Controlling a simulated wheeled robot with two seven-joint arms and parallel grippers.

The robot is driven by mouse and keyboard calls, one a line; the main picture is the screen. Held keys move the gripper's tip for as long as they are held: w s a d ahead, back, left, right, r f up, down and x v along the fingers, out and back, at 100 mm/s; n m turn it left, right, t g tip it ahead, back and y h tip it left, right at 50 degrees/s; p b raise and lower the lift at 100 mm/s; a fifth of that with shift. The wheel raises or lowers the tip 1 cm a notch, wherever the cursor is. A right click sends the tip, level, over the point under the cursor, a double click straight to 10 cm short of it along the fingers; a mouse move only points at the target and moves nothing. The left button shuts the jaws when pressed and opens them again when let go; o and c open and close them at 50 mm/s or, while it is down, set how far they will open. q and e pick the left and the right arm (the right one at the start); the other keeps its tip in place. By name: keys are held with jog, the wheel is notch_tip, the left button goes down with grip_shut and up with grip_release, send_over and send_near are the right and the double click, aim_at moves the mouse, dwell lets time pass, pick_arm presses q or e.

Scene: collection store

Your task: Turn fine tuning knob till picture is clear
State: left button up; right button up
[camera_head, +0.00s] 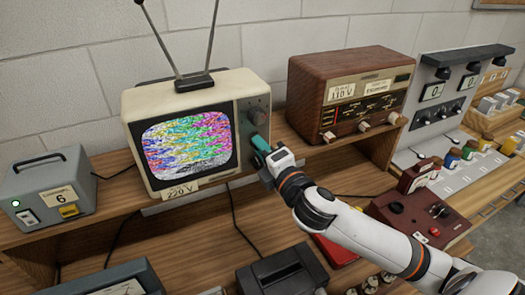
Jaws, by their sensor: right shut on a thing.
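A cream television (192,97) with two antenna rods stands on the wooden shelf. Its screen (187,144) shows scrambled bands of many colours, with no clear picture. A dark round knob (257,115) shows on the control panel to the right of the screen. My right gripper (261,145) reaches the panel from the lower right and is shut on a knob lower down, which its teal fingers and white body mostly hide. No knob label is legible. My left gripper is out of view.
A brown wooden radio (347,91) stands right of the television. A grey box (46,186) with a green light is at the left. A dark red device (418,217) and a black box (283,272) lie below, near my right arm.

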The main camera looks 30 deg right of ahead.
jog(key=o, duration=1)
jog(key=shift+s+d+f+p, duration=0.1)
jog(key=shift+s+p, duration=0.9)
jog(key=shift+s, duration=2.05)
jog(key=shift+s+f+p, duration=0.1)
jog(key=shift+s+p, duration=0.85)
jog(key=shift+s, duration=2.05)
